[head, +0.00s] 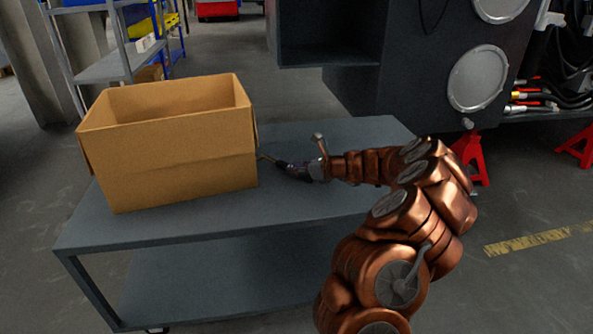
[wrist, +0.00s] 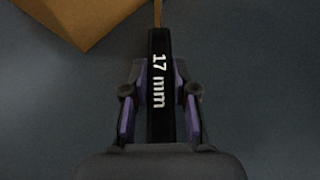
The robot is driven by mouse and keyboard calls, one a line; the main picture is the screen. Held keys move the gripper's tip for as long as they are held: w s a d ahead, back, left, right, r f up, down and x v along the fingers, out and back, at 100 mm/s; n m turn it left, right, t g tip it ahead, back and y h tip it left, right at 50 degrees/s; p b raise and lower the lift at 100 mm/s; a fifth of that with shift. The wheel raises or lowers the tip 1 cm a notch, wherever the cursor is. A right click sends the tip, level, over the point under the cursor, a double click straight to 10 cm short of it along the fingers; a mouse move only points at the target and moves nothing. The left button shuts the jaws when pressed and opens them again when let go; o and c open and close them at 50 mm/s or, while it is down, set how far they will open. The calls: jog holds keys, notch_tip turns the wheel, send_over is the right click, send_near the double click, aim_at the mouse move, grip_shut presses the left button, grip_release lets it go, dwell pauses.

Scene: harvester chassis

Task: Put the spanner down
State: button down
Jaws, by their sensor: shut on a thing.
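The spanner (wrist: 159,80) has a black handle marked "17 mm" and shows in the wrist view between the two fingers. My gripper (wrist: 160,82) is shut on this handle. A thin copper-coloured part of the spanner runs on toward the top edge of the wrist view. In the head view my gripper (head: 283,166) is low over the grey table, just right of the cardboard box. The spanner's tip (head: 263,157) points toward the box's right side. I cannot tell whether the spanner touches the table.
The open cardboard box (head: 185,165) stands on the left of the grey table (head: 330,206); its corner (wrist: 85,30) shows in the wrist view. The table is clear around and right of my gripper. A dark machine with red stands (head: 472,155) is behind. Shelving (head: 110,65) is at back left.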

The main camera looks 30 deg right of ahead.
jog(key=c, duration=1.2)
grip_release()
jog(key=shift+f, duration=0.35)
jog(key=shift+o, duration=1.4)
jog(key=shift+r, duration=0.1)
jog(key=shift+f+b, duration=0.3)
jog(key=shift+b, duration=0.55)
jog(key=p+v, duration=0.1)
jog(key=v, duration=0.2)
jog(key=p+v, duration=0.2)
jog(key=v, duration=0.1)
jog(key=shift+s+a+r, duration=0.1)
jog(key=shift+r, duration=0.2)
jog(key=shift+v, duration=0.8)
jog(key=shift+f, duration=0.1)
